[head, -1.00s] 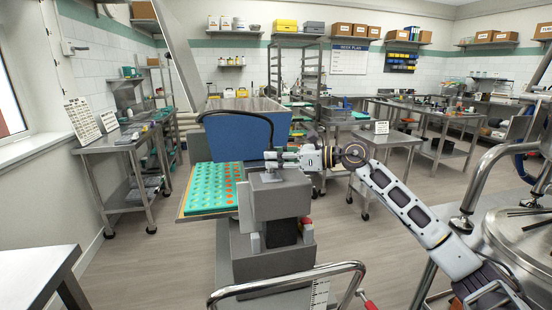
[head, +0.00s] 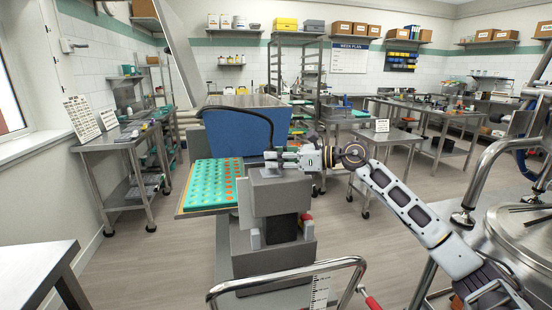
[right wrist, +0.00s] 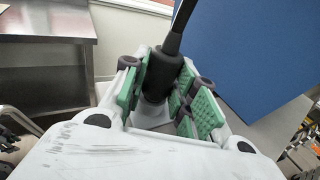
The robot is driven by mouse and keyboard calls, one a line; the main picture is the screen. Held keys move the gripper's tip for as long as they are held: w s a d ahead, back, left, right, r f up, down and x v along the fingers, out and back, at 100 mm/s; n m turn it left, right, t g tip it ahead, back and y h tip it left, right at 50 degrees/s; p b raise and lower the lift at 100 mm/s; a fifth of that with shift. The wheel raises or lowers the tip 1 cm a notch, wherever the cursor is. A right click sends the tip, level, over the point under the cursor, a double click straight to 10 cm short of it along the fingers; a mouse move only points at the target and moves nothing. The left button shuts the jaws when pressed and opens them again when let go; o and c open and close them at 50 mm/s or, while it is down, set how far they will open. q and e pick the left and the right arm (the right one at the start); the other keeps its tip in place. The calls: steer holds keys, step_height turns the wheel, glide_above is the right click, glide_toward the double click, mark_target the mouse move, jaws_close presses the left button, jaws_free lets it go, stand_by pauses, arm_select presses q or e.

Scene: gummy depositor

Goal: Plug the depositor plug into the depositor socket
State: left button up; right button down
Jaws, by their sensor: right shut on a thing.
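The depositor has a blue hopper (head: 238,133) and a grey column with a box-like top (head: 272,190). My right gripper (head: 272,159) is just above that box top, coming in from the right. It is shut on the black depositor plug, which shows in the right wrist view (right wrist: 160,77) between the green finger pads. The black cable (head: 240,109) rises from the plug and arches left over the hopper. In the right wrist view a pale surface lies below the plug. The socket opening is hidden, and I cannot tell whether the plug is in it. My left gripper is out of view.
A teal mould tray (head: 212,184) with orange spots lies left of the column. A chrome rail (head: 290,272) curves in front. A steel vessel (head: 520,235) stands at the right, and a steel table corner (head: 35,270) at front left. Open floor lies between.

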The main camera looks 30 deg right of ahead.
steer(key=c, duration=1.1)
jaws_free()
steer(key=shift+o, duration=0.2)
steer(key=shift+s+d, duration=0.1)
steer(key=shift+d, duration=0.05)
steer(key=v, duration=1.1)
steer(key=shift+s+d, duration=0.15)
steer(key=shift+s, duration=0.15)
steer(key=shift+r, duration=0.15)
step_height(320, 180, up, 9)
steer(key=p, duration=0.9)
steer(key=shift+r+p, duration=0.45)
steer(key=shift+p, duration=0.1)
